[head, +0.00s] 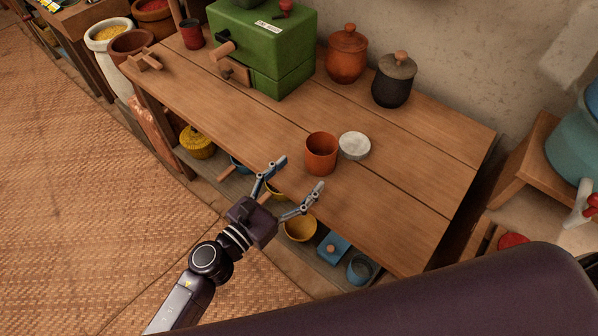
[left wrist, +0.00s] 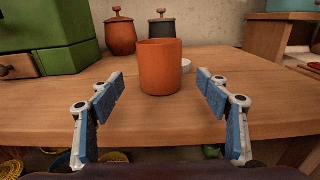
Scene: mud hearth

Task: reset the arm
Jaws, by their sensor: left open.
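My left gripper (head: 303,180) is open and empty at the front edge of the wooden table (head: 400,200). An orange clay cup (head: 320,155) stands upright on the table, a little beyond the fingertips and apart from them. In the left wrist view the fingers (left wrist: 163,92) are spread to either side, with the orange cup (left wrist: 160,68) between and beyond them. A white round lid or dish (head: 354,146) lies just right of the cup; in the wrist view the cup partly hides it. My right gripper does not show.
A green box-like mill (head: 262,50) with an open drawer, a lidded orange jar (head: 346,58) and a lidded dark jar (head: 393,82) stand at the back. Bowls, including a yellow one (head: 300,229), sit on the shelf below. The table's right part is clear.

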